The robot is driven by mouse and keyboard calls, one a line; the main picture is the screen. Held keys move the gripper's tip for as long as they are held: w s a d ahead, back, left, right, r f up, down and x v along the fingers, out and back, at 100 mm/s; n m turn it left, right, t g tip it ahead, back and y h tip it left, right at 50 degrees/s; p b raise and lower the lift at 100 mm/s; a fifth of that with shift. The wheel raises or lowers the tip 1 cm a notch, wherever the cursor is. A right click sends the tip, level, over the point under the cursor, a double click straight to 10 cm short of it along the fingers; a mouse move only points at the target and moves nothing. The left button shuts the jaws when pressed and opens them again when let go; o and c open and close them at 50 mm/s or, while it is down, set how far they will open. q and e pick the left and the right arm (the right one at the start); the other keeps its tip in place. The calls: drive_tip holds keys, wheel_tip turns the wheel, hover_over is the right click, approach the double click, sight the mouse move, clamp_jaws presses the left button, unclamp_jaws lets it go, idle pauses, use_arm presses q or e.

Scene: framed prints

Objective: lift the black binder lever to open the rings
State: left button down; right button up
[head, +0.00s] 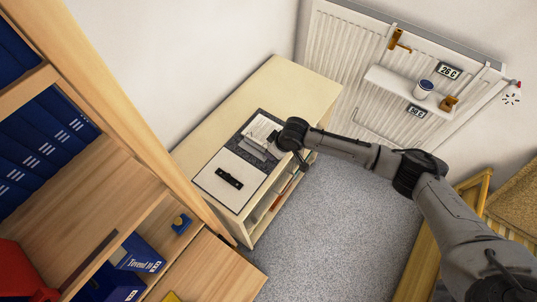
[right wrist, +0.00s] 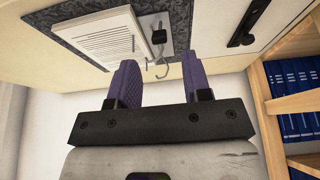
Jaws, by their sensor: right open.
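An open binder (head: 207,182) with a dark mottled edge and white inner cover lies on the cream cabinet. A stack of white paper (head: 262,130) sits in its far part. In the right wrist view, the black lever tip (right wrist: 158,37) is beside the paper (right wrist: 105,30), with a curved metal ring (right wrist: 160,62) just below it. My right gripper (right wrist: 161,72) is open and empty. Its purple fingers point toward the lever and ring, with the ring end between them in the picture; contact cannot be told. In the head view, my right gripper (head: 275,148) partly hides the binder. My left gripper is not in view.
The cabinet top (head: 298,90) is bare beyond the binder. A black clip-like piece (head: 229,178) is on the binder cover. A wooden shelf with blue binders (head: 45,135) stands at the left. A radiator (head: 340,65) with a small shelf is at the back.

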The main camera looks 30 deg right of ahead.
drive_tip(key=b+x, duration=0.1)
drive_tip(key=x, duration=0.5)
drive_tip(key=shift+w+f, duration=0.1)
drive_tip(key=shift+f, duration=0.25)
clamp_jaws()
